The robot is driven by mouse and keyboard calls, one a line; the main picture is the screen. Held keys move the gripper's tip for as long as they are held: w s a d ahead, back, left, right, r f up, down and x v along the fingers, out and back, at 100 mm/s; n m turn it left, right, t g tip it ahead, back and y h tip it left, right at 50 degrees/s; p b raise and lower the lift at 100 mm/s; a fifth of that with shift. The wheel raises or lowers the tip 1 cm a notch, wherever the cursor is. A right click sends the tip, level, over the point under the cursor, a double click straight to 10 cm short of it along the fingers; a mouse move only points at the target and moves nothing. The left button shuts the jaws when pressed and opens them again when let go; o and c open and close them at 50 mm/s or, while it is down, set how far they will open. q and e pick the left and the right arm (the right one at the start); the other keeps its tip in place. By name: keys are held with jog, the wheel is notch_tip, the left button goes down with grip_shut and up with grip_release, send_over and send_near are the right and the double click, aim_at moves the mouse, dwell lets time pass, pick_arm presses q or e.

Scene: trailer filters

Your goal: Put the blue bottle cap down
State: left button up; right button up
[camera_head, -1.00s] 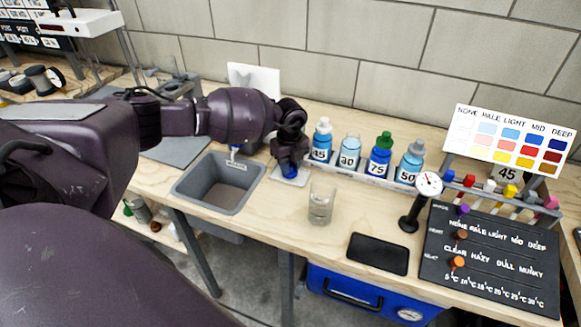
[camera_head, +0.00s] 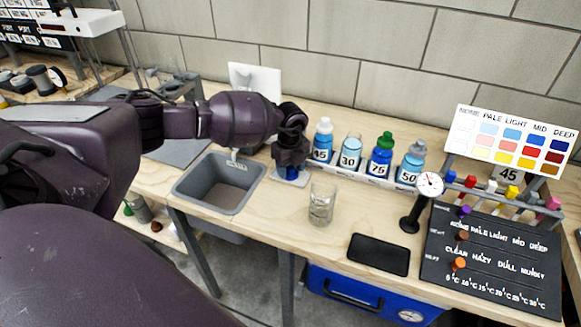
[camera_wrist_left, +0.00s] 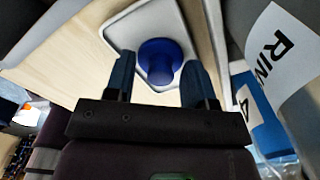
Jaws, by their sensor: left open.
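The blue bottle cap (camera_wrist_left: 160,60) is in the left wrist view. It rests on a small white square tray (camera_wrist_left: 118,36) with a raised rim. My left gripper (camera_wrist_left: 160,82) is open, with one finger on each side of the cap and a visible gap to both. In the head view the left gripper (camera_head: 291,170) is low over the white tray (camera_head: 280,181), between the sink and the bottle row, and mostly hides the cap. The bottle marked 30 (camera_head: 350,150) has no cap on it. My right gripper is not in view.
Capped bottles marked 45 (camera_head: 322,142), 75 (camera_head: 380,157) and 50 (camera_head: 409,164) stand in the row. A clear glass (camera_head: 321,204) stands close in front right of the gripper. A grey sink (camera_head: 183,192) lies to the left. A round gauge (camera_head: 430,184) stands at right.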

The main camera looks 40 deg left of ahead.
aim_at(291, 167)
pick_arm(q)
notch_tip(291, 167, up, 12)
jog(key=p, duration=0.1)
jog(key=shift+p, duration=0.3)
jog(key=shift+r, duration=0.1)
dwell(0.4)
